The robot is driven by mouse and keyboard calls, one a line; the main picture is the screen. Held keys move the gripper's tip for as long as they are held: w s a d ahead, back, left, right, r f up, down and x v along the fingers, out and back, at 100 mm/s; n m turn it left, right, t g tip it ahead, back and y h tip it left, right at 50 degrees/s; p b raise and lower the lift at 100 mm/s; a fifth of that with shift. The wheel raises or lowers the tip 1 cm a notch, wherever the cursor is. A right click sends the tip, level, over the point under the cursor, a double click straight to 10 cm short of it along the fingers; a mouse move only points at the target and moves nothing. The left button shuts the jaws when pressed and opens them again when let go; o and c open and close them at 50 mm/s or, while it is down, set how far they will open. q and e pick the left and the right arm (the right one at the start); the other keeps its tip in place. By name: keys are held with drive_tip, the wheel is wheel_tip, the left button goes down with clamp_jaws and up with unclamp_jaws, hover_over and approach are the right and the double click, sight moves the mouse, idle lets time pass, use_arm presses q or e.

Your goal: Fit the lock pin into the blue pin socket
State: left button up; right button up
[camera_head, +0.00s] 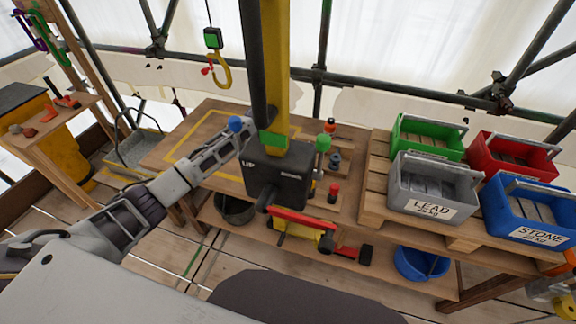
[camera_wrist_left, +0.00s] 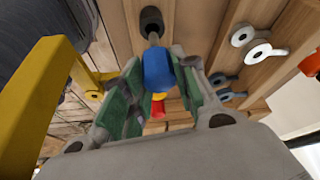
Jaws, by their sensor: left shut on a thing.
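My left gripper (camera_head: 244,128) reaches in from the left over the table, beside the black box of the yellow mast. In the left wrist view its green-padded fingers (camera_wrist_left: 158,84) are shut on a blue ball-headed piece, which looks like the lock pin (camera_wrist_left: 158,68). The blue head also shows at the fingertips in the head view (camera_head: 235,123). A short grey shaft runs from the ball toward a dark round opening or end (camera_wrist_left: 151,20); whether it enters it I cannot tell. I cannot make out a blue pin socket for certain. My right gripper is out of view.
The yellow mast (camera_head: 276,60) and black box (camera_head: 278,175) stand close right of the gripper. A green-topped piece (camera_head: 323,143) and a red-topped piece (camera_head: 333,190) stand on the table beyond. A hook (camera_head: 220,72) hangs behind. Green, red, grey and blue crates (camera_head: 430,185) fill the right.

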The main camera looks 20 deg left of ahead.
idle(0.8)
use_arm(q)
drive_tip(key=shift+p, duration=0.4)
idle(0.6)
drive_tip(key=shift+p, duration=0.35)
idle(0.6)
drive_tip(key=shift+p, duration=0.35)
idle(0.6)
drive_tip(key=shift+f+b, duration=0.35)
drive_tip(key=shift+f, duration=0.45)
drive_tip(key=shift+f+b, duration=0.35)
drive_tip(key=shift+f, duration=0.5)
idle(0.5)
